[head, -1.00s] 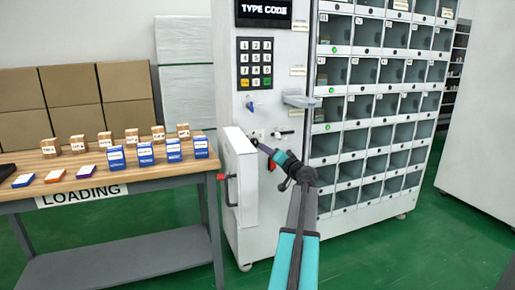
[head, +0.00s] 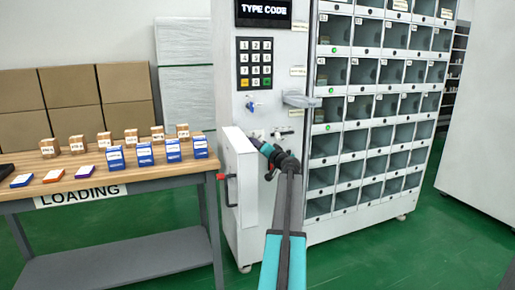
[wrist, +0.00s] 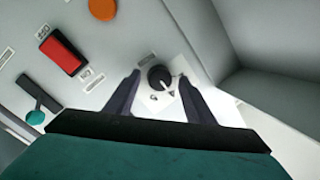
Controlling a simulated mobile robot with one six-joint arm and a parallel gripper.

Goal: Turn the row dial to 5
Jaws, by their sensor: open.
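A round black dial (wrist: 160,77) with a white pointer mark sits on a white plate in the wrist view. The pointer aims toward the lower right; the small marks around it are too blurred to read. My gripper (wrist: 158,98) is open, with one dark finger on each side of the dial in the picture. I cannot tell whether the fingers touch it. In the head view my gripper (head: 262,146) is at the front of the white vending machine (head: 248,204), just right of the protruding white box. I cannot make out the dial there.
In the wrist view a red switch (wrist: 62,53), an orange round part (wrist: 102,8) and a green knob (wrist: 36,117) lie left of the dial. A pale wall (wrist: 265,95) stands at right. In the head view a keypad (head: 254,63) is above, and a loading table (head: 100,187) stands left.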

